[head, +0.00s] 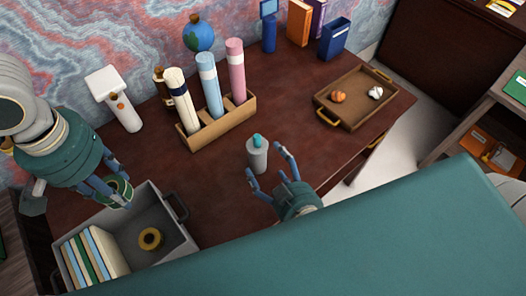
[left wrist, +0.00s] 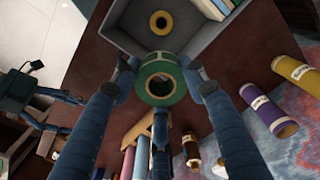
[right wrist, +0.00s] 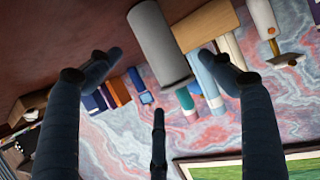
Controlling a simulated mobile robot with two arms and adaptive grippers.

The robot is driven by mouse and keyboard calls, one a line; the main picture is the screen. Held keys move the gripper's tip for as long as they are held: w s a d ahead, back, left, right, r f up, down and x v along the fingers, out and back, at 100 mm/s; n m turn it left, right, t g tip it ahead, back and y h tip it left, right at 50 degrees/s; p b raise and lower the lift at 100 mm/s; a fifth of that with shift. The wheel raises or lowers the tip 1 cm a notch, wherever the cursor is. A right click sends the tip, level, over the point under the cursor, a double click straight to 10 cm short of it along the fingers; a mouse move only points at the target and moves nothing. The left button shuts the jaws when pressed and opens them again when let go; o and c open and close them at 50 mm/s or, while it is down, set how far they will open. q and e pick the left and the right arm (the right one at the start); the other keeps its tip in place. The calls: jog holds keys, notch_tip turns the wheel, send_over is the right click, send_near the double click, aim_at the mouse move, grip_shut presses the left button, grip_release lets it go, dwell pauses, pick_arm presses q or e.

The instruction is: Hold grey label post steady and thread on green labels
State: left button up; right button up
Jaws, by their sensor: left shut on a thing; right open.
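The ring's hole shows clearly in the left wrist view. No label is visible on the post.
The grey crate (head: 183,240) holds books (head: 92,257) and a yellow ring (head: 151,239). A wooden rack (head: 220,126) with rolled tubes stands behind the post. A white scanner-like object (head: 124,112) is at the left. A wooden tray (head: 356,112) is at the right. Desk between crate and post is clear.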

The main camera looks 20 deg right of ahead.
aim_at(256, 136)
jog(key=x, duration=0.6)
jog(key=shift+w+f+p, duration=0.1)
jog(key=shift+w+p, duration=0.1)
jog(key=shift+p, duration=0.2)
pick_arm(q)
jog(key=shift+w+r, duration=0.2)
jog(key=shift+r, duration=0.3)
pick_arm(e)
jog(key=shift+w+f, duration=0.15)
jog(key=shift+w, duration=0.2)
jog(key=c, duration=1.2)
jog(key=shift+c, duration=0.2)
jog(key=shift+c, duration=0.2)
pick_arm(q)
jog(key=w+d+f, duration=0.2)
jog(key=w+d, duration=0.4)
jog(key=d, duration=0.7)
jog(key=shift+w+d, duration=0.2)
jog(key=shift+m, duration=0.5)
jog(key=d+f, duration=0.1)
jog(key=d, duration=0.5)
jog(key=w+d+f, duration=0.1)
jog(key=d, duration=0.5)
jog(key=w+d+f, duration=0.1)
jog(key=d, duration=0.5)
jog(key=shift+w+d+f, duration=0.2)
jog(key=shift+d, duration=0.15)
pick_arm(e)
jog(key=shift+f, duration=0.15)
